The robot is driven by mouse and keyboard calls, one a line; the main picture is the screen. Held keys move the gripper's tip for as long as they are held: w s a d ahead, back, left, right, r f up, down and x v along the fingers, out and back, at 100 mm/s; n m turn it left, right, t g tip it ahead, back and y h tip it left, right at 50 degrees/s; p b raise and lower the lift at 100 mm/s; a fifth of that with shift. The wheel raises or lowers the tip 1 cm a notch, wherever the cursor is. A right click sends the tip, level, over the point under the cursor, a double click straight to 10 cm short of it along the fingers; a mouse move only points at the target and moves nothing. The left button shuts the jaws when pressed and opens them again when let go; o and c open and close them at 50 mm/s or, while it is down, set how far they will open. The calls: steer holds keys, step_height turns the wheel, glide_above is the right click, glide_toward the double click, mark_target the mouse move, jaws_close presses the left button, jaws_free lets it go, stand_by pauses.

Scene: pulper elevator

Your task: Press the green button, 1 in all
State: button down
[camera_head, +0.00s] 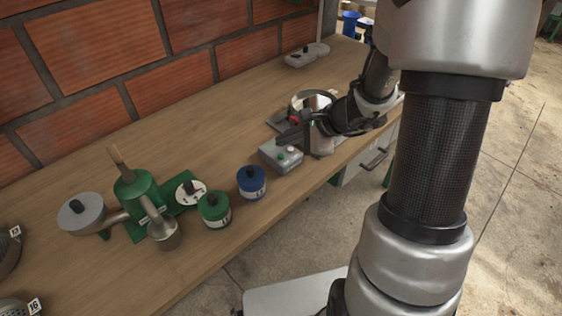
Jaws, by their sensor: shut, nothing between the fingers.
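A small grey control box (277,163) sits on the wooden bench. On its top is a green button (281,156), with a pale button (290,149) just right of it. My gripper (284,139) reaches in from the right with its dark fingers shut and empty. In the picture its tip lies just above and behind the green button. A gap shows between them, but I cannot tell the exact height. The green button is in plain view.
A metal device with a ring (312,99) stands close behind my gripper. A blue-topped jar (251,182) and a green-topped jar (214,209) stand left of the box. A green hand-cranked machine (135,187) is further left. A brick wall (120,55) backs the bench.

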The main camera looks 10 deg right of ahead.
mark_target(285, 159)
steer(key=shift+f+b, duration=0.55)
steer(key=shift+f, duration=0.4)
steer(key=shift+f, duration=0.1)
stand_by(1.2)
steer(key=shift+f+b, duration=0.35)
steer(key=shift+b, duration=0.3)
steer(key=shift+f+b, duration=0.4)
steer(key=shift+b, duration=0.1)
stand_by(0.4)
steer(key=shift+r, duration=0.1)
steer(key=shift+r+p, duration=0.6)
steer(key=shift+r, duration=0.15)
step_height(285, 159, up, 5)
steer(key=p, duration=0.3)
steer(key=shift+p, duration=0.35)
